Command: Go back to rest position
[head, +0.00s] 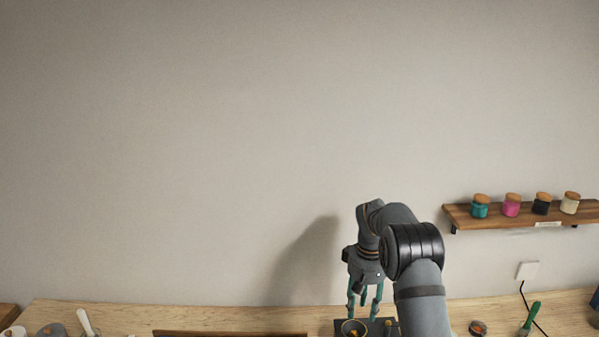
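My gripper (364,298) hangs from my arm at the lower middle right of the head view, with its teal fingers pointing down. The fingers look spread apart, with a gap between them. They are just above a dark round bowl (354,328) with something orange in it. I see nothing held between the fingers. The bowl stands on a dark base (393,322), partly cut off by the bottom edge and partly hidden by my arm.
The wooden table (120,311) runs along the bottom. A wall shelf (519,217) with several corked jars is at the right. A green-handled tool (531,315), a small round dish (477,328) and a white-handled tool (86,323) lie on the table. The wall above is clear.

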